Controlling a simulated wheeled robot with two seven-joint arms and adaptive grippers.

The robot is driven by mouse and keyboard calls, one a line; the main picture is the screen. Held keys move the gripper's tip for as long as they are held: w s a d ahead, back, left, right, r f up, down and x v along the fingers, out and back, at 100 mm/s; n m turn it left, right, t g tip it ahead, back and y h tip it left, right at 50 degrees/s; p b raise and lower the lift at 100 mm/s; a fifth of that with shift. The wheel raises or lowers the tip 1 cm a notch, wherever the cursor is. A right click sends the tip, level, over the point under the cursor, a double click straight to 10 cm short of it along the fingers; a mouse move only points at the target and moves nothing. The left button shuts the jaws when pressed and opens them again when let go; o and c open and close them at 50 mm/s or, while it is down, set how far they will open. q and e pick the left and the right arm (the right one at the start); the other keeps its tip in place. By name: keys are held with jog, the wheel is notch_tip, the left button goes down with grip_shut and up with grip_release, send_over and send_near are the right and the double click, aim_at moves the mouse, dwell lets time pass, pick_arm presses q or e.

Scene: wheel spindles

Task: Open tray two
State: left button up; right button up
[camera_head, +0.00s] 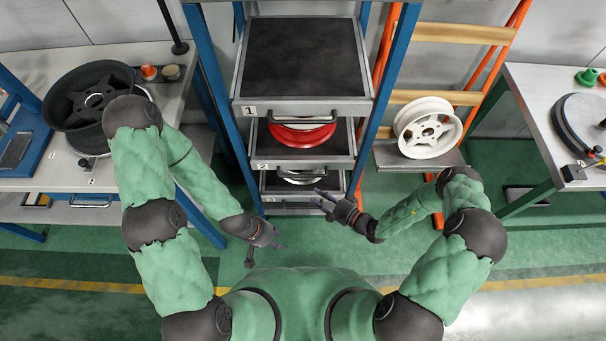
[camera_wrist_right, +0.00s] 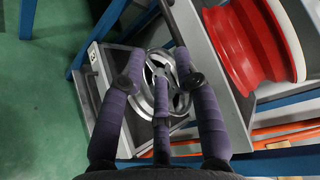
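Tray two (camera_head: 335,160), labelled 2, is the middle tray of the rack and holds a red wheel (camera_head: 302,132). Its dark handle (camera_head: 300,170) is on the front face. Tray two also shows in the right wrist view (camera_wrist_right: 207,55), with the red wheel (camera_wrist_right: 262,40) in it. My right gripper (camera_head: 322,201) is just below and in front of tray two, right of the handle's middle. Its fingers (camera_wrist_right: 160,62) are spread with nothing between them; contact with the handle cannot be told. My left gripper (camera_head: 263,250) is open and empty, lower left of the rack.
Tray one (camera_head: 305,55) is above, empty and pulled forward. The tray below, labelled 3 (camera_wrist_right: 93,58), holds a silver wheel (camera_wrist_right: 158,88). Blue rack posts (camera_head: 222,90) stand on both sides. A left bench (camera_head: 185,75), white wheel (camera_head: 428,130) and right bench (camera_head: 525,90) flank the rack.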

aim_at(303, 176)
jog(key=shift+t+h, duration=0.3)
jog(key=shift+t, duration=0.4)
jog(key=x, duration=0.3)
jog(key=w+d+b+x, duration=0.1)
jog(key=x, duration=0.3)
jog(key=b+x, duration=0.1)
jog(key=x, duration=0.2)
jog(key=shift+w, duration=0.55)
grip_shut()
